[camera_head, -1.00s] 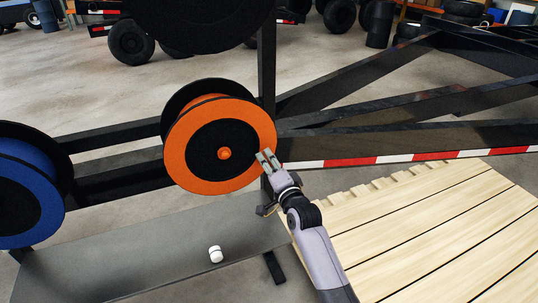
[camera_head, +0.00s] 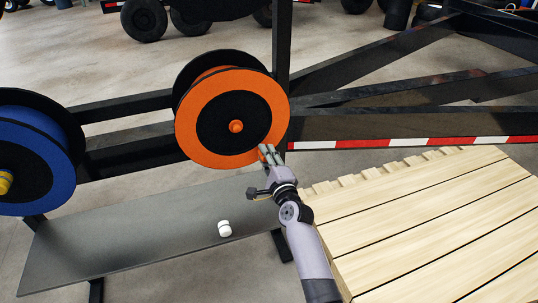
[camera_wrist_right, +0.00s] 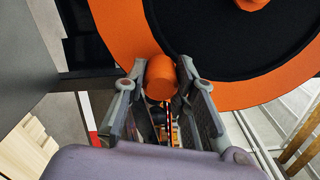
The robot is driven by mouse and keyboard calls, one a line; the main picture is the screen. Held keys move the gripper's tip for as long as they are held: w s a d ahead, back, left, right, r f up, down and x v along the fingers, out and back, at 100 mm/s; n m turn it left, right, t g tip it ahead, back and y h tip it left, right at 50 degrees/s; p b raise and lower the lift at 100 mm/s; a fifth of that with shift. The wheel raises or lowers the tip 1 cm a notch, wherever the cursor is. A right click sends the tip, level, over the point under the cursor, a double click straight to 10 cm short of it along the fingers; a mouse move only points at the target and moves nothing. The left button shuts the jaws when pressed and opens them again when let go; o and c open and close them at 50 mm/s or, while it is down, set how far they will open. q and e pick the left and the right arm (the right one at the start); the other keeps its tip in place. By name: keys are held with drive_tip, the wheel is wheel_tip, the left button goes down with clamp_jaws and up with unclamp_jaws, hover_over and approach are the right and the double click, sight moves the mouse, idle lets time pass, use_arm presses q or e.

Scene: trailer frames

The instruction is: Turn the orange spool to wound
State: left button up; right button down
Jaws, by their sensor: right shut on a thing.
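The orange spool (camera_head: 191,134) hangs upright on the black frame in the head view, with a black inner disc and an orange hub knob (camera_head: 236,126). My right gripper (camera_head: 268,150) is at its lower right rim. In the right wrist view the gripper's fingers (camera_wrist_right: 160,92) are shut on a short orange handle (camera_wrist_right: 161,76) that stands out from the spool's face (camera_wrist_right: 125,30). The fingers hide part of this handle. My left gripper is not in view.
A blue spool (camera_head: 62,185) with a yellow hub hangs at the left. A grey shelf (camera_head: 130,232) below carries a small white cylinder (camera_head: 224,229). Black frame beams (camera_head: 390,95) run behind, and a wooden deck (camera_head: 430,220) lies at the right.

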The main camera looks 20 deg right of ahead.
drive_tip(key=shift+f, duration=0.1)
idle(0.3)
drive_tip(key=c, duration=1.3)
unclamp_jaws()
drive_tip(key=s, duration=1.2)
drive_tip(key=shift+d, duration=0.15)
